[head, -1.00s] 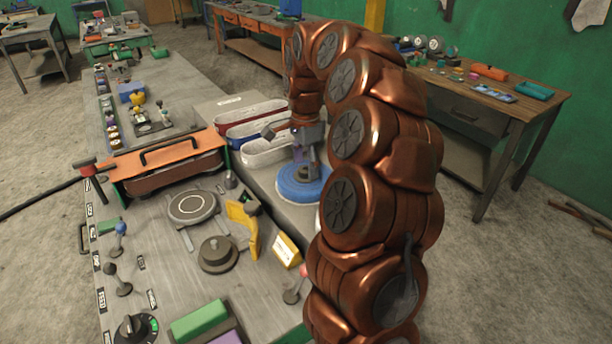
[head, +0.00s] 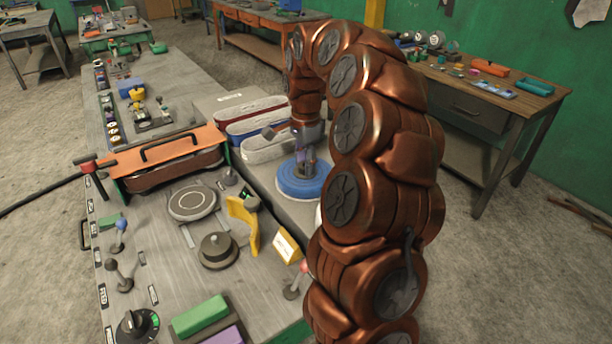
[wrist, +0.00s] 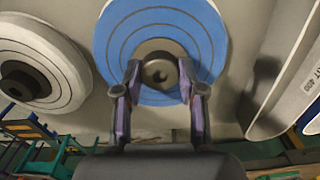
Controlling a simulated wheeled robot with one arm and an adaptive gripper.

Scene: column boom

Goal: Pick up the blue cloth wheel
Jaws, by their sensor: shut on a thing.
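The blue cloth wheel (head: 290,190) is a thick blue disc lying flat by the grey ledge at the right side of the bench. In the wrist view its face (wrist: 205,35) shows stitched rings and a tan and grey hub (wrist: 160,58). My gripper (head: 306,165) points down over the wheel's middle. In the wrist view its two fingers (wrist: 160,80) stand on either side of the hub, shut on it. Whether the wheel touches the ledge or is slightly raised cannot be told.
A white wheel (wrist: 62,50) lies close beside the blue one in the wrist view; my arm mostly hides it in the head view. An orange-topped box (head: 165,152) and a yellow bracket (head: 243,220) are to the left.

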